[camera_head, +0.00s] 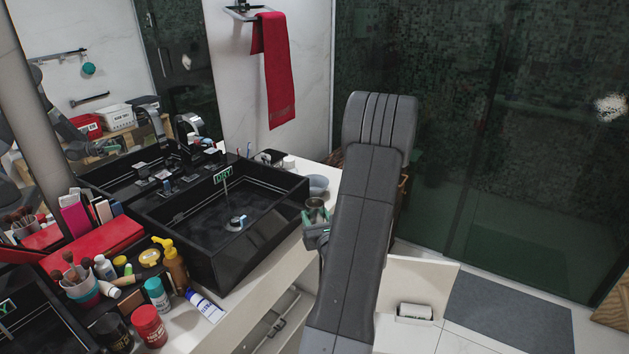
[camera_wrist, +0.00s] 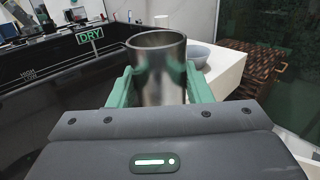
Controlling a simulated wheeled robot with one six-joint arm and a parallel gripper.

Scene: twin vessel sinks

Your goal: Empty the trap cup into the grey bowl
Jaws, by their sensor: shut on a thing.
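The trap cup is a metal cylinder with an open top. In the wrist view the trap cup (camera_wrist: 158,68) stands upright between the green fingers of my gripper (camera_wrist: 158,90), which is shut on it. In the head view the trap cup (camera_head: 316,211) and my gripper (camera_head: 317,234) are beside the right end of the black sink, partly hidden by my arm. The inside of the cup is too dark to tell its contents. The grey bowl (camera_head: 317,184) sits on the white counter just beyond the cup; in the wrist view the grey bowl (camera_wrist: 198,54) shows partly behind the cup.
A black vessel sink (camera_head: 235,262) with a DRY label lies left of my gripper. Toiletries, including a red-lidded jar (camera_head: 149,326), crowd the counter at the front left. A wicker basket (camera_wrist: 245,68) stands past the counter end. A red towel (camera_head: 275,70) hangs on the wall.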

